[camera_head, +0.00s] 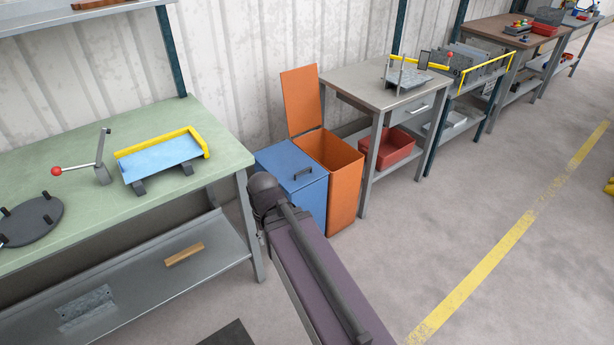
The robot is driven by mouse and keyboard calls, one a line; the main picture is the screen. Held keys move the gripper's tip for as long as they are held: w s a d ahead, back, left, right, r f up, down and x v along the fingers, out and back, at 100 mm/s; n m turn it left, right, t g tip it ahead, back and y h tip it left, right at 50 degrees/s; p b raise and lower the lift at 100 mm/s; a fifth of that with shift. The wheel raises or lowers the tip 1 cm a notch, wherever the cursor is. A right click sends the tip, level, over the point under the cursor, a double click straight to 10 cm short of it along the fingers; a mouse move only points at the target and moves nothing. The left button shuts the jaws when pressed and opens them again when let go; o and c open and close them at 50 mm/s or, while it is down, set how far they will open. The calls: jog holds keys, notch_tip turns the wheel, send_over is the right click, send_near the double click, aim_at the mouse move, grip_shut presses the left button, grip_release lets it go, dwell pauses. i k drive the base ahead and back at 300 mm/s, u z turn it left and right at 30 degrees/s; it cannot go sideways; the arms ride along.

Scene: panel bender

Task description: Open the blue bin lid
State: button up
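The blue bin (314,201) stands on the floor between the green-topped bench and the orange bin. Its blue lid (283,161) lies shut on top and has a dark handle (302,173) near its right side. My arm reaches in from the bottom of the picture and ends in front of the blue bin, covering part of its front. My gripper cannot be made out; the arm's dark end joint hides that area.
The orange bin (343,189) stands open right beside the blue one, its lid (301,100) raised. A green-topped bench (215,128) stands left, a grey table (345,75) right. Floor is clear at right, with a yellow line (474,275).

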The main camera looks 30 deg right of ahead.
aim_at(294, 170)
jog(key=i, duration=1.05)
jog(key=z, duration=0.3)
